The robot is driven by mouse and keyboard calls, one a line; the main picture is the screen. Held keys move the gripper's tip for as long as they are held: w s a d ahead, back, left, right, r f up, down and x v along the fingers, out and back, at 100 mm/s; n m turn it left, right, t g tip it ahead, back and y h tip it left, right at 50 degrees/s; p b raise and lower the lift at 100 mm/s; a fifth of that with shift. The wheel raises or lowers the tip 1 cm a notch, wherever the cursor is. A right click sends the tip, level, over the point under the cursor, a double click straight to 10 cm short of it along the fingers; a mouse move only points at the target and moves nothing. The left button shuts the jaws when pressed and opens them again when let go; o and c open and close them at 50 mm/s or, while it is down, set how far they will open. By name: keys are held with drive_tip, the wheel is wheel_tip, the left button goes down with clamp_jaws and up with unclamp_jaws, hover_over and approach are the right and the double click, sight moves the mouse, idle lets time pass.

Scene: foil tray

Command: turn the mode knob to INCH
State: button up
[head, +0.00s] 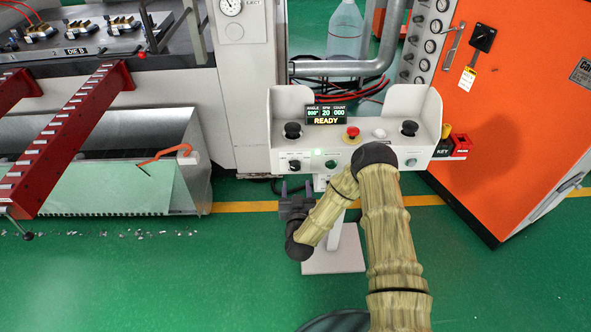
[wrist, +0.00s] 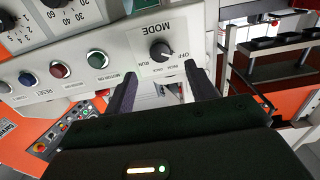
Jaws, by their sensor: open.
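The mode knob (wrist: 160,50) is a black round knob on a pale panel face, under an upside-down MODE label in the wrist view. Small position labels surround it; I cannot tell which one it points at. In the head view, the knob (head: 295,164) is at the left of the control box's front face. My gripper (wrist: 161,80) is open and empty. Its two dark fingers point toward the panel, one on each side below the knob in the wrist view, apart from it. In the head view my gripper (head: 296,186) is just below the box's left end.
The control box (head: 415,158) stands on a post. Its face also carries a green button (wrist: 97,59), a red button (wrist: 60,69) and a blue button (wrist: 28,80). A lit display (head: 326,114) reads READY. An orange cabinet (head: 530,110) stands at right. The green floor at left front is mostly clear.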

sight(295, 169)
drive_tip(key=w, duration=0.7)
drive_tip(key=shift+w, duration=0.2)
drive_tip(key=c, duration=1)
drive_tip(key=m+b, duration=0.1)
drive_tip(key=m, duration=0.3)
drive_tip(key=shift+f+b, duration=0.1)
drive_tip(key=shift+b, duration=0.2)
drive_tip(key=shift+m+b, duration=0.65)
drive_tip(key=shift+m, duration=1.25)
